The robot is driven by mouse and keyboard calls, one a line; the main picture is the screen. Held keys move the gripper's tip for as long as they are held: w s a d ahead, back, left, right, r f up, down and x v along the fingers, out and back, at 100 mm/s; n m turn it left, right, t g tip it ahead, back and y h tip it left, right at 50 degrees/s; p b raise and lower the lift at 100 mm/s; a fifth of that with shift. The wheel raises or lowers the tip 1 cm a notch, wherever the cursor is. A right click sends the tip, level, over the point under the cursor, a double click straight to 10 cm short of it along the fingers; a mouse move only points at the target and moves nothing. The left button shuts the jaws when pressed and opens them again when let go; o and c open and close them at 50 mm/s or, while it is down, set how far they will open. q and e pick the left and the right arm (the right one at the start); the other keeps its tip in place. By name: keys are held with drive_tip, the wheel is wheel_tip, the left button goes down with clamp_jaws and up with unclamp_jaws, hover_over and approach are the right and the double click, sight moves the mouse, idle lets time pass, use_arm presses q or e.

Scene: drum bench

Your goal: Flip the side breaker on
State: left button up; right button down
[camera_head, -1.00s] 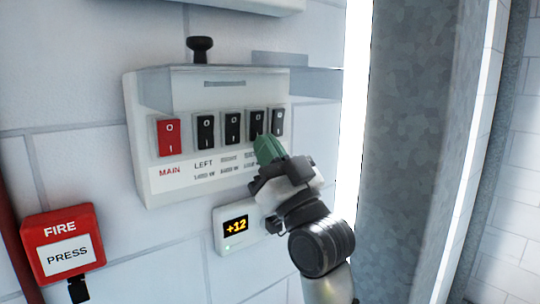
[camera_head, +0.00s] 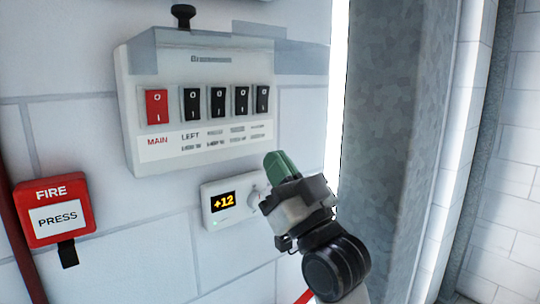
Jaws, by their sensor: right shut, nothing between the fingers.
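The breaker panel (camera_head: 128,110) is a white box on the wall. It holds a red switch (camera_head: 157,106) labelled MAIN and a row of black rocker switches, the first (camera_head: 192,102) labelled LEFT. The labels of the other black switches, including the rightmost (camera_head: 262,99), are too blurred to read, so I cannot tell which one is the side breaker. My right gripper (camera_head: 277,164), with green fingertips, is shut and empty. My left gripper is not in view.
A see-through grey cover (camera_head: 300,58) juts out along the panel's top, under a black knob (camera_head: 183,14). A small white display unit (camera_head: 212,192) reading +12 sits below, beside my right gripper. A red FIRE box (camera_head: 55,192) is at lower left. A grey column (camera_head: 385,150) stands at right.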

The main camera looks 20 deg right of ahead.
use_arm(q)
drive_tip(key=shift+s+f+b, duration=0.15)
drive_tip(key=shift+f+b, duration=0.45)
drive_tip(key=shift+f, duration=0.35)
use_arm(e)
drive_tip(key=v, duration=0.4)
drive_tip(key=shift+s, duration=0.15)
drive_tip(key=shift+f, duration=0.1)
